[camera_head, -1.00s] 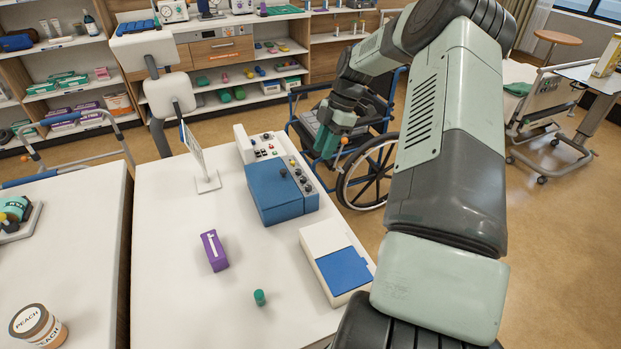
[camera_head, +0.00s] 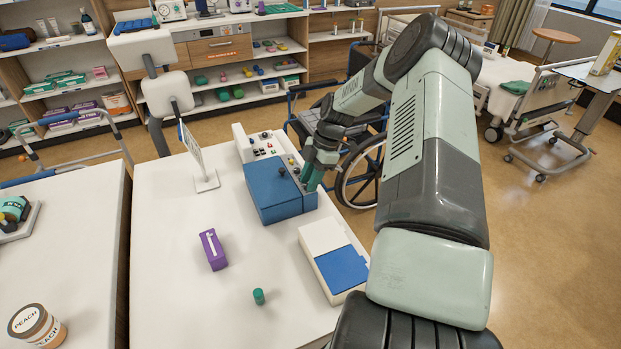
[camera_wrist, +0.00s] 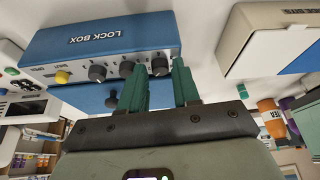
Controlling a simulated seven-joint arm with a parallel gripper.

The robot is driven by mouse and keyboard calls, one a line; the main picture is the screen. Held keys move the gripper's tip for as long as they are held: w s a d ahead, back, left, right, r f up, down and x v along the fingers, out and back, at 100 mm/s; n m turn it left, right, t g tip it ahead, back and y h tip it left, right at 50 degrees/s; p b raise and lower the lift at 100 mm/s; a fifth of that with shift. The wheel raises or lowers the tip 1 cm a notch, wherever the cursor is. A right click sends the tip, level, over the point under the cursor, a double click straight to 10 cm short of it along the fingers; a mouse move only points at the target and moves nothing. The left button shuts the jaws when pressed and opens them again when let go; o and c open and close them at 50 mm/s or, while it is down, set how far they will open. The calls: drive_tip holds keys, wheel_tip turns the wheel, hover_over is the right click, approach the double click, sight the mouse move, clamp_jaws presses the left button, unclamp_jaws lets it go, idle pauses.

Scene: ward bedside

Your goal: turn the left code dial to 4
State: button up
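The blue lock box (camera_head: 270,190) stands on the white table, its grey dial panel facing right in the head view. In the wrist view the panel shows a yellow knob (camera_wrist: 62,77) and a row of dark dials. The end dial away from the yellow knob, the left code dial (camera_wrist: 160,66), lies at the gap between my green fingertips. My gripper (camera_head: 314,178) is at the near end of the panel; the wrist view shows its fingers (camera_wrist: 160,78) apart. Contact with the dial cannot be told. The dial numbers are too small to read.
A white case with a blue panel (camera_head: 342,270) lies close in front of the box. A purple box (camera_head: 213,250), a green cylinder (camera_head: 259,296) and a sign stand (camera_head: 205,181) are on the table. A control unit (camera_head: 248,147) stands behind the box. A wheelchair (camera_head: 362,170) is beyond the table.

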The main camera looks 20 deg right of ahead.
clamp_jaws()
drive_tip(key=m, duration=0.1)
drive_tip(key=m+t, duration=0.1)
drive_tip(key=m, duration=0.2)
drive_tip(key=shift+s+m+t, duration=0.25)
drive_tip(key=shift+m+t, duration=0.05)
drive_tip(key=m, duration=0.1)
drive_tip(key=m+t, duration=0.1)
drive_tip(key=m, duration=0.1)
drive_tip(key=m+h, duration=0.1)
drive_tip(key=m, duration=0.1)
drive_tip(key=shift+s+a+t, duration=0.2)
drive_tip(key=shift+a+t, duration=0.05)
drive_tip(key=shift+t, duration=0.15)
drive_tip(key=m, duration=0.2)
drive_tip(key=m+t+h, duration=0.1)
drive_tip(key=m, duration=0.1)
drive_tip(key=m+h, duration=0.1)
drive_tip(key=m, duration=0.1)
drive_tip(key=shift+s+a+m, duration=0.1)
drive_tip(key=shift+a+m, duration=0.2)
drive_tip(key=shift+m, duration=0.1)
drive_tip(key=m+h, duration=0.2)
drive_tip(key=m, duration=0.3)
drive_tip(key=shift+a, duration=0.15)
drive_tip(key=shift+m+h, duration=0.3)
